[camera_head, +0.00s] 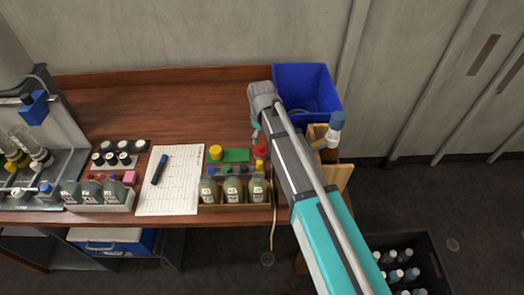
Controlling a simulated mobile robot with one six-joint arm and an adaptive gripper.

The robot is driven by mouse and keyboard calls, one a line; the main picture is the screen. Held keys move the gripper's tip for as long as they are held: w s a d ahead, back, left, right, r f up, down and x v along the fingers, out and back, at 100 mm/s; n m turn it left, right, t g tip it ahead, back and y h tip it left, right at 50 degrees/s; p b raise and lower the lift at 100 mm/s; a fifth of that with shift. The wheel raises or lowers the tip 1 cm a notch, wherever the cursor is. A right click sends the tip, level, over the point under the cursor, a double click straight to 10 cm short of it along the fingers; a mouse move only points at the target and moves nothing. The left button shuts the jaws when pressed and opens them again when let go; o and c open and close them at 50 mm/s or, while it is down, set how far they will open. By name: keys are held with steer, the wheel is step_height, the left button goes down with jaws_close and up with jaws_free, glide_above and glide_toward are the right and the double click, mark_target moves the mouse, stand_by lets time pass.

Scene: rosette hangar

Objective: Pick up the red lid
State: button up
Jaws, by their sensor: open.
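My gripper (256,137) hangs from the end of my arm, just above and behind the red lid in the picture. It is small and partly hidden by my arm. It is open, and I see nothing in it. I cannot tell how high it is above the lid.
Several bottles stand in a rack (234,200). A blue bin (325,72) is at the back right. A clipboard sheet (172,185) with a marker (160,169) lies left. The back desk (165,105) is clear.

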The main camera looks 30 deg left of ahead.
mark_target(261, 146)
steer(key=shift+s+f+b, duration=0.15)
steer(key=shift+f+b, duration=1.95)
steer(key=shift+f, duration=0.2)
steer(key=c, duration=0.9)
